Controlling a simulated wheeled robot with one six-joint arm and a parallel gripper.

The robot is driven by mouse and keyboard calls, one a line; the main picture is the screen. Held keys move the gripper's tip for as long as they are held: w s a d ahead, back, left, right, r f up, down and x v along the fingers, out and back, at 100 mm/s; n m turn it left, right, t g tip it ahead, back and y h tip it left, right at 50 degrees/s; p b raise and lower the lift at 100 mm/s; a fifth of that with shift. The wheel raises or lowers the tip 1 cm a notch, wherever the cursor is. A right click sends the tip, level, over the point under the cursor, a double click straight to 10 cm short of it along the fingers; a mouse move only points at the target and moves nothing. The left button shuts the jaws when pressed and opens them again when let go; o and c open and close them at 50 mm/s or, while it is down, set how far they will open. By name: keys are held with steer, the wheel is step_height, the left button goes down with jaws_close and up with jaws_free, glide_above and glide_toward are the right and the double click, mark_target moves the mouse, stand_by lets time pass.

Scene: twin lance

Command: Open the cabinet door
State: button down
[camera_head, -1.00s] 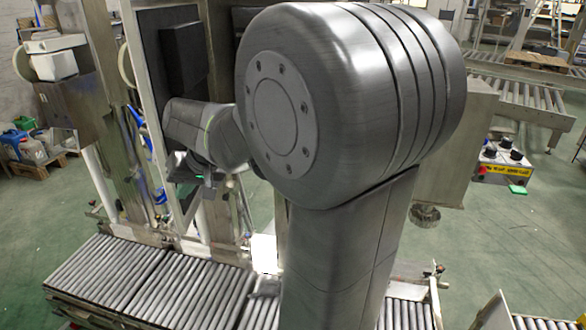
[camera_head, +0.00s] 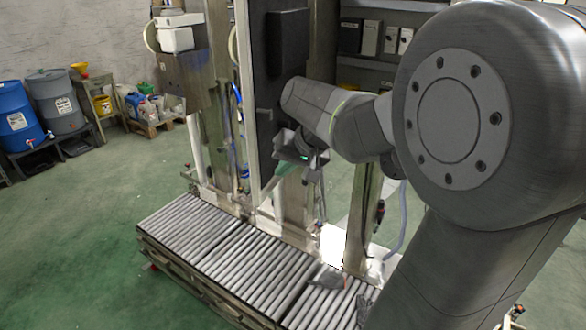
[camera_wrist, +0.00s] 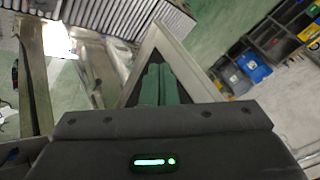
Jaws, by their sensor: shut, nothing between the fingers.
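The cabinet door (camera_head: 254,152) stands in the middle of the head view, a tall dark panel with a pale frame, seen at a steep angle and swung away from the cabinet. A dark box (camera_head: 287,45) is on its face. To its right, the cabinet's inside (camera_head: 372,37) shows switch-like modules. My gripper (camera_head: 277,178) is low beside the door's dark face. In the wrist view its green fingers (camera_wrist: 159,82) are together and empty, in front of the door's pale framed corner (camera_wrist: 177,47). I cannot tell whether they touch it.
A roller conveyor (camera_head: 240,262) runs below the door. Blue and grey barrels (camera_head: 18,118) and small containers (camera_head: 140,105) stand by the left wall. Green floor (camera_head: 90,220) is clear at the left. My large arm link covers the right side.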

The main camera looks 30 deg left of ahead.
steer(key=s+d+r, duration=0.3)
steer(key=d+r, duration=0.1)
steer(key=r, duration=0.3)
steer(key=shift+r+b, duration=0.25)
steer(key=shift+b, duration=0.2)
steer(key=shift+w+f, duration=0.1)
